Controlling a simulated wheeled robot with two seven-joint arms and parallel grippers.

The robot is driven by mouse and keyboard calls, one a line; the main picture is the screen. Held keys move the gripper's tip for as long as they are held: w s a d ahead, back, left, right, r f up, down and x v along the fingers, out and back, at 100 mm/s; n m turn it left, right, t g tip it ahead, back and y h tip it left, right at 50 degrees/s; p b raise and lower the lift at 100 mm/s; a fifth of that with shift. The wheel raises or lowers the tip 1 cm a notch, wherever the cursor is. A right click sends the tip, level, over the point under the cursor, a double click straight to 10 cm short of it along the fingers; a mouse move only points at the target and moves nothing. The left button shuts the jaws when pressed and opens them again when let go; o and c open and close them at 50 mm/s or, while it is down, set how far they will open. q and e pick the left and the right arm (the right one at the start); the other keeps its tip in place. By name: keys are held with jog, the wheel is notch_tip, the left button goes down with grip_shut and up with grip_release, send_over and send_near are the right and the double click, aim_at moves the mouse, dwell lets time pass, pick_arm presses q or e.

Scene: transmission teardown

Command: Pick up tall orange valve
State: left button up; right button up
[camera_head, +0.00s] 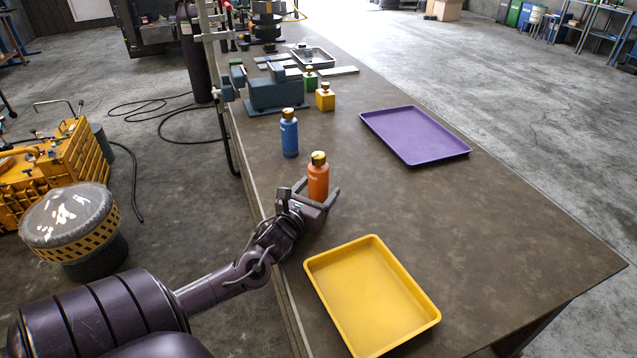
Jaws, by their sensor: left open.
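The tall orange valve (318,180) stands upright on the brown workbench (480,240), with a gold-coloured cap on top. My left gripper (318,194) comes in from the left, low at the valve. Its fingers are open, with one on the left side of the valve and one on the right. The lower part of the valve is hidden behind the gripper. I cannot tell whether the fingers touch it. My right gripper is not in view.
A blue valve (289,135) stands just behind the orange one. Shorter yellow (325,99) and green (310,80) valves stand by a blue-grey vise (275,92). A yellow tray (318,272) lies in front, a purple tray (375,129) at the back right. The bench between the trays is clear.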

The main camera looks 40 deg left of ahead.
aim_at(322, 182)
pick_arm(q)
jog(key=shift+x, duration=1.5)
jog(key=shift+a, duration=0.1)
jog(key=c, duration=1.1)
jog(key=shift+r, duration=0.15)
jog(key=shift+c, duration=1.3)
jog(key=shift+r, duration=0.15)
